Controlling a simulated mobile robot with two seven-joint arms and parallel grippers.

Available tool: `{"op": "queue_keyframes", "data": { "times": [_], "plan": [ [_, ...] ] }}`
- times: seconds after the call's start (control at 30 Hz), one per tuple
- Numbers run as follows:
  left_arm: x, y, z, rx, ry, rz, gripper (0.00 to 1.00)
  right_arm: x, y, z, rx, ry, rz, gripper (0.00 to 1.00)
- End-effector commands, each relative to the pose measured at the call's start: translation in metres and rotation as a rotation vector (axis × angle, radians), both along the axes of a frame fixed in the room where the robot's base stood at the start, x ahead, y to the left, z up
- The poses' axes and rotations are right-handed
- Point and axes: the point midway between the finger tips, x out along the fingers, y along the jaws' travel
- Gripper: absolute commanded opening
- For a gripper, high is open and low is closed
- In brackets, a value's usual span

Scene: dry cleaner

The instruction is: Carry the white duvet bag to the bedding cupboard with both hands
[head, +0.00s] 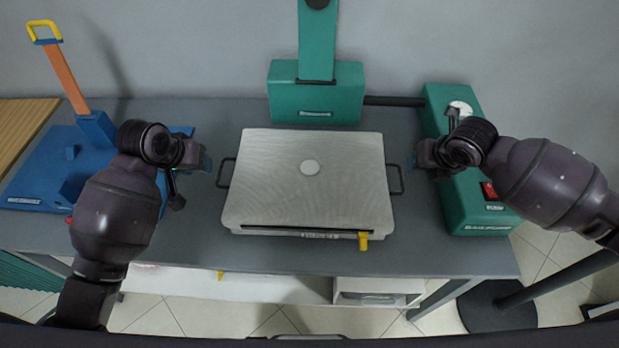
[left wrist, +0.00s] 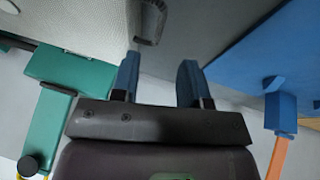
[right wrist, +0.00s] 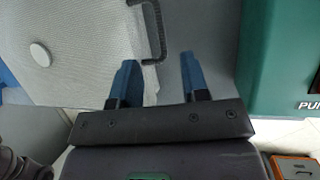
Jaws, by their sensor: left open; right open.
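The white duvet bag (head: 305,190) lies flat on the grey table, a pale boxy pack with a round white disc on top and a yellow tag on its front edge. It has a dark loop handle on its left side (head: 226,173) and another on its right side (head: 395,180). My left gripper (head: 205,160) is open and empty, just left of the left handle, which shows ahead of the fingers in the left wrist view (left wrist: 150,24). My right gripper (head: 420,156) is open and empty, just right of the right handle, also seen in the right wrist view (right wrist: 155,35). The bedding cupboard cannot be identified.
A blue device (head: 40,170) with an orange lever stands left on the grey table (head: 300,258). A green device (head: 315,105) with a column stands behind the bag. Another green unit (head: 475,205) with a red switch is at right. A low shelf is under the table.

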Motion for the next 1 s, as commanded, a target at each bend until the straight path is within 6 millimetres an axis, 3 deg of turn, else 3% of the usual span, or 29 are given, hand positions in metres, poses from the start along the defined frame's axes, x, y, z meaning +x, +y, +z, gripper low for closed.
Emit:
{"op": "queue_keyframes", "data": {
  "times": [0.17,0.7,1.0],
  "plan": [
    [0.005,-0.003,-0.013,-0.001,0.002,0.000,0.41,0.005,0.003,-0.013,0.001,0.001,-0.002,0.42],
    [0.035,-0.019,-0.084,0.000,0.002,0.001,0.41,0.036,0.015,-0.084,0.002,0.001,-0.001,0.42],
    [0.040,-0.022,-0.097,0.000,-0.001,-0.001,0.41,0.042,0.017,-0.097,0.000,0.000,0.000,0.42]
  ]
}}
